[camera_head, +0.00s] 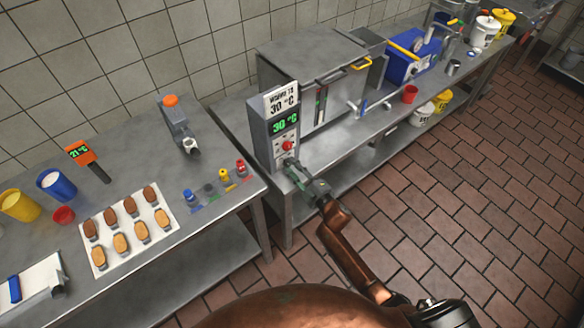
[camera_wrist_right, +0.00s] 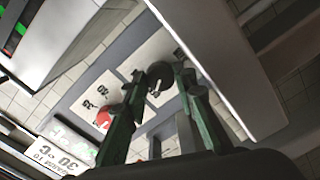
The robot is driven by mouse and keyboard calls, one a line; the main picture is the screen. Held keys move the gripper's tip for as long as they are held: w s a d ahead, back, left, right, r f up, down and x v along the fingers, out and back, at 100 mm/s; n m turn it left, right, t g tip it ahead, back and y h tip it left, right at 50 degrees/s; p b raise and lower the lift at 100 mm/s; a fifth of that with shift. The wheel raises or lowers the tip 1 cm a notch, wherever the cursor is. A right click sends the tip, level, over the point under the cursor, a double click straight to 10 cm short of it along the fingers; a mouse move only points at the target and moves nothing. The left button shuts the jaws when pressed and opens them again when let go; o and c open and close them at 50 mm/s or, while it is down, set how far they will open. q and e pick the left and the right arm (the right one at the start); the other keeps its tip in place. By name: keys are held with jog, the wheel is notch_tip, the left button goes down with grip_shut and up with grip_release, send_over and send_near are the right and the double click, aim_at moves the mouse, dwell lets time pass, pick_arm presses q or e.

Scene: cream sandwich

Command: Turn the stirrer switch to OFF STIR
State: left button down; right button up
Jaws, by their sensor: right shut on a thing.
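The grey control box (camera_head: 262,140) stands on the right-hand bench and has a front panel with a red knob (camera_head: 288,146). My right gripper (camera_head: 291,164) is at the lower part of that panel, below the red knob. In the right wrist view the fingers (camera_wrist_right: 160,78) are shut on a dark round switch knob (camera_wrist_right: 158,70) with a white mark. The fingers partly hide it, and its labels cannot be read. The red knob (camera_wrist_right: 103,119) is beside the left finger in that view. My left gripper is not in view.
A sign reading 30 °C (camera_head: 281,99) tops the box, above a green 30 °C display (camera_head: 285,123). A large steel cabinet (camera_head: 315,65) stands behind. The left bench (camera_head: 190,240) holds a tray of cakes, cups and small coloured pots. Tiled floor is clear at right.

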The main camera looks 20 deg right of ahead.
jog(key=shift+n, duration=0.6)
jog(key=o, duration=1.2)
jog(key=shift+c, duration=0.2)
jog(key=shift+f, duration=0.1)
